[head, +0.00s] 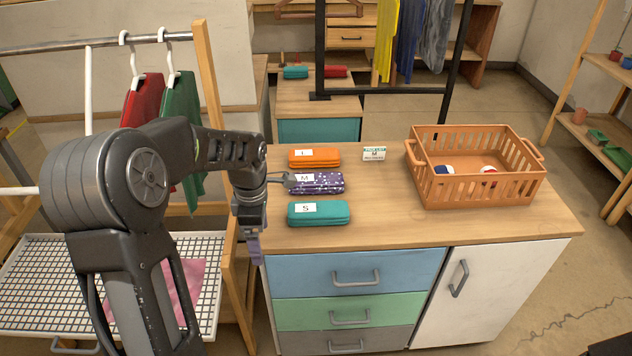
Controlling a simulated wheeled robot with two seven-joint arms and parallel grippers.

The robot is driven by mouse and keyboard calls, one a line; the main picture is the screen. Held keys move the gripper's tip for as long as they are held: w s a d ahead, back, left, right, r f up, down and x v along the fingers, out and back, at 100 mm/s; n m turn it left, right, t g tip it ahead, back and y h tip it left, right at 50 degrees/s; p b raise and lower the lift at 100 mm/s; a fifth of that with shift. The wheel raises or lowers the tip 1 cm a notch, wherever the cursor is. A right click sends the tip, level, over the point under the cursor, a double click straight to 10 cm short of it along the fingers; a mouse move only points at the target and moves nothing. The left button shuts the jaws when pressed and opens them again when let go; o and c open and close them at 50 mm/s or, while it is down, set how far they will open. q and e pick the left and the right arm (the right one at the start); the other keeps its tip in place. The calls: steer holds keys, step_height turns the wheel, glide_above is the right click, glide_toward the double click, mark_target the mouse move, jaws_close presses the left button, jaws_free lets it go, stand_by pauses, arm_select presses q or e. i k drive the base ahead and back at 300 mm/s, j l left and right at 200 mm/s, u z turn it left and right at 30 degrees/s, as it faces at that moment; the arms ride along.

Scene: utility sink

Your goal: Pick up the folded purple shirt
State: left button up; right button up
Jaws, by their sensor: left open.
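The folded purple shirt (322,183), with white dots and a white "M" label, lies on the wooden counter between a folded orange shirt (325,157) and a folded teal shirt (330,214). My left gripper (272,217) is open and empty at the counter's left edge, just left of the shirts. One grey finger reaches over the purple shirt's left end; I cannot tell if it touches. The other finger hangs lower, by the counter's front left corner. My right gripper is out of view.
An orange slotted basket (433,181) with small items inside stands on the counter's right. A rack with red and green shirts (181,135) is at left. The counter's front middle is clear.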

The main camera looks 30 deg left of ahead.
mark_target(308, 183)
steer(key=i, duration=1)
